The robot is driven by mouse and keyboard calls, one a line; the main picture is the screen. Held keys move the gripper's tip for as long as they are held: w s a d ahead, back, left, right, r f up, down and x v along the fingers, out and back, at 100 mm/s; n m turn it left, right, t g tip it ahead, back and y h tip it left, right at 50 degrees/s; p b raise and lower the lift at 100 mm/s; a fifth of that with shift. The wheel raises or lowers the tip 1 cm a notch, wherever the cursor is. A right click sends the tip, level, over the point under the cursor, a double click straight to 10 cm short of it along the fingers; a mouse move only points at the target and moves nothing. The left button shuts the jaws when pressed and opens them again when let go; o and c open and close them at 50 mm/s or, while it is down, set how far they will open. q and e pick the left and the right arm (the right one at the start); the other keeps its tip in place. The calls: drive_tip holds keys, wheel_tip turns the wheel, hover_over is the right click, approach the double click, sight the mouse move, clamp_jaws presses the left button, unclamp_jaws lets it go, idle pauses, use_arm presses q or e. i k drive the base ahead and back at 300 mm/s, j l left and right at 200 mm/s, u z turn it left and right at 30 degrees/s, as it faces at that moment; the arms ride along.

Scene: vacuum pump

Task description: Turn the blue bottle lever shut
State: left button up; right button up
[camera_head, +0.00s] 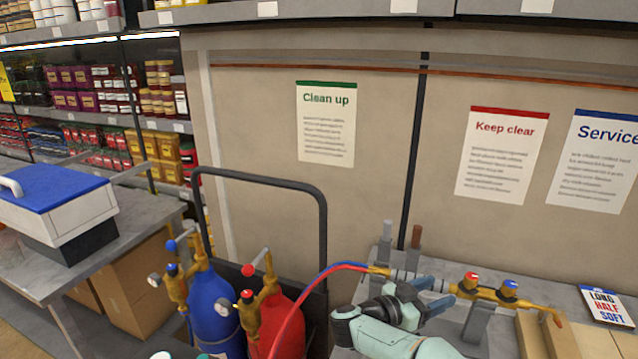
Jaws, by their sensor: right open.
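The blue bottle (213,305) stands upright in a dark cart at lower centre-left. Its brass valve (198,262) carries a lever with a blue ball end (171,246), which sticks out to the left. A blue knob (172,270) and a round gauge sit just below it. My right gripper (440,295) is open at lower right, over the bench and far to the right of the blue bottle. Its finger area is close to the brass torch fitting (490,292); I cannot tell whether they touch. My left gripper is out of view.
A red bottle (283,315) with a red ball-ended lever (249,270) stands right beside the blue one. Red and blue hoses (318,275) run from it to the torch. The cart's dark handle frame (322,210) rises behind. A blue-lidded box (60,195) sits on the left bench.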

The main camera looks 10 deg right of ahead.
sight(170, 245)
drive_tip(key=k+j, duration=0.1)
drive_tip(key=j, duration=0.85)
drive_tip(key=k+j, duration=0.15)
drive_tip(key=j, duration=0.35)
